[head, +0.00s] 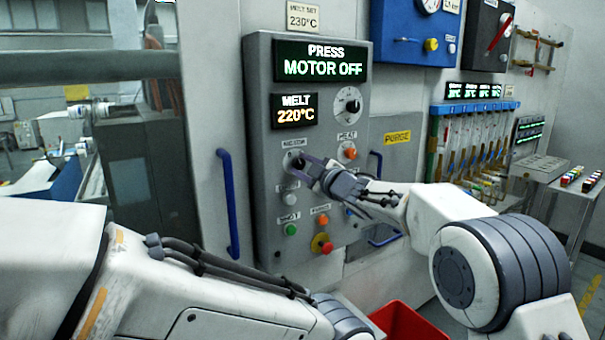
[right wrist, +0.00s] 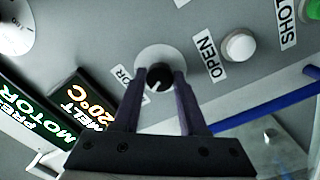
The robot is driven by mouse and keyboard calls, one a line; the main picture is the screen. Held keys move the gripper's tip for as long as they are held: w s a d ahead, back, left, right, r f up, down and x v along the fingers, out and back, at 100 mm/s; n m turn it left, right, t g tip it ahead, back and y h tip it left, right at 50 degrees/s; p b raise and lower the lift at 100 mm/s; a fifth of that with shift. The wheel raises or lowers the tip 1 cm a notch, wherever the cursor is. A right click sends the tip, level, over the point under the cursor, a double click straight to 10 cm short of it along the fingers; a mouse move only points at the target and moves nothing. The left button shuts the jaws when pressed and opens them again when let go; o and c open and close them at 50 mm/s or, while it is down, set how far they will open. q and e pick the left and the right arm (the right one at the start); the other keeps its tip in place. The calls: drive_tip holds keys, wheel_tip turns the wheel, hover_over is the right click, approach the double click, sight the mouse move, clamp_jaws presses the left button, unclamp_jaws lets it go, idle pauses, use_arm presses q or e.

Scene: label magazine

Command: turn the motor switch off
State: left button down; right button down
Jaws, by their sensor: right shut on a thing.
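The motor switch (right wrist: 158,77) is a black rotary knob on a pale round plate, on the grey control panel (head: 262,120). In the head view the knob (head: 298,163) is partly covered by my right gripper (head: 303,166). In the right wrist view the two dark fingers of my right gripper (right wrist: 160,82) close on the knob from both sides. The label beside it is mostly hidden, with only "OR" readable. The panel's top display (head: 320,60) reads "PRESS MOTOR OFF". My left arm crosses the lower left of the head view, and its gripper is not seen.
A white button (head: 292,199) labelled OPEN, a green button (head: 290,229) and a red stop knob (head: 321,244) sit below the switch. The HEAT knob (head: 350,153) is to its right. A blue handle (head: 228,204) stands out left of the panel. A red bin (head: 405,322) is below.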

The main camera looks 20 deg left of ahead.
drive_tip(key=shift+n+b, duration=0.45)
drive_tip(key=shift+n, duration=0.55)
drive_tip(key=shift+c, duration=2.2)
unclamp_jaws()
drive_tip(key=b+v, duration=0.4)
drive_tip(key=v, duration=0.6)
drive_tip(key=shift+s+d, duration=0.15)
drive_tip(key=shift+d, duration=0.05)
